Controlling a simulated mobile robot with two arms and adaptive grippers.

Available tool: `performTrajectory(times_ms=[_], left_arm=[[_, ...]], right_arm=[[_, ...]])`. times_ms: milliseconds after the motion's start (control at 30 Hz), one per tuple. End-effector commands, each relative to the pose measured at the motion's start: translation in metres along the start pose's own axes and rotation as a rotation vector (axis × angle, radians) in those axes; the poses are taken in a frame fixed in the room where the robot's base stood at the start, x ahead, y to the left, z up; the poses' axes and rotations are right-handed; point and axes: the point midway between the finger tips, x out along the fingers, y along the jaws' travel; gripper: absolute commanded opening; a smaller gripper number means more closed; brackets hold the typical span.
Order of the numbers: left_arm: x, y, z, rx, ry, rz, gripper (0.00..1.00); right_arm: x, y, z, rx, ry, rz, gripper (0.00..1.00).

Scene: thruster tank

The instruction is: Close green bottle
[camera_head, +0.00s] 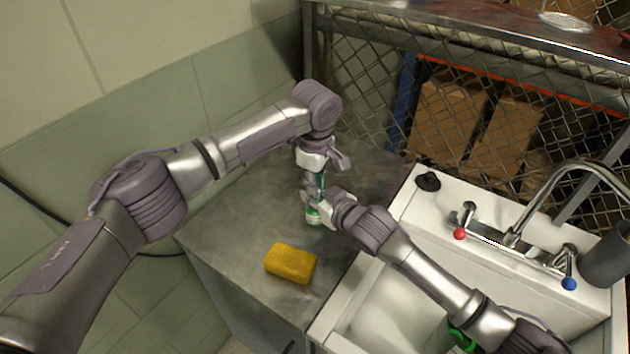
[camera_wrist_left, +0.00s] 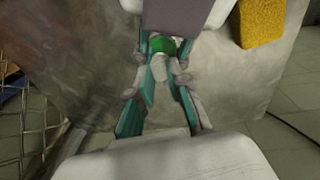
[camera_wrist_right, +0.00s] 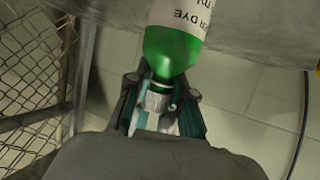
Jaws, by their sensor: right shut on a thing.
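The green bottle (camera_head: 314,216) stands upright on the grey counter, with a white label. In the right wrist view the green bottle (camera_wrist_right: 172,50) shows inverted, its narrow neck between the teal finger pads. My right gripper (camera_head: 328,207) comes in from the right and is shut on the bottle near its top. My left gripper (camera_head: 316,182) points down from directly above the bottle. In the left wrist view its teal fingers reach either side of a small whitish piece (camera_wrist_left: 159,67) at the bottle's top. Whether they grip this piece, and whether it is the cap, I cannot tell.
A yellow sponge (camera_head: 291,263) lies on the counter in front of the bottle. A white sink (camera_head: 350,325) with a faucet (camera_head: 513,238) is on the right, with a black stopper (camera_head: 428,181) on its rim. A wire mesh fence (camera_head: 372,95) stands behind.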

Motion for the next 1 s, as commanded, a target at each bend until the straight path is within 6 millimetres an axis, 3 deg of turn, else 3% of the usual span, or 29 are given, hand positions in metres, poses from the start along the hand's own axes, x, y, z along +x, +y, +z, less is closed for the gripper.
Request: performTrajectory(times_ms=[33,167,467,733,767,800,900,1000], left_arm=[[0.004,-0.001,0.000,-0.001,0.000,-0.003,0.17],[-0.001,-0.001,0.000,0.000,0.000,-0.003,0.17],[-0.035,-0.001,0.000,0.000,0.000,-0.001,0.17],[-0.038,-0.001,0.000,0.000,0.000,-0.002,0.17],[-0.038,-0.001,0.000,0.000,0.000,-0.002,0.17],[-0.038,-0.001,0.000,0.000,0.000,-0.002,0.17],[-0.038,-0.001,0.000,0.000,0.000,-0.002,0.17],[-0.038,-0.001,0.000,0.000,0.000,-0.002,0.17]], right_arm=[[0.001,0.000,0.016,0.003,-0.032,0.004,0.00],[0.001,0.000,0.016,0.003,-0.032,0.003,0.00],[0.001,0.000,0.016,0.003,-0.032,0.004,0.00],[0.001,0.000,0.016,0.003,-0.032,0.004,0.00],[0.001,0.000,0.016,0.003,-0.032,0.004,0.25],[0.001,0.000,0.016,0.003,-0.032,0.004,0.32],[0.001,0.001,0.015,0.003,-0.031,0.004,0.48],[0.001,0.001,0.013,0.003,-0.027,0.004,0.51]])
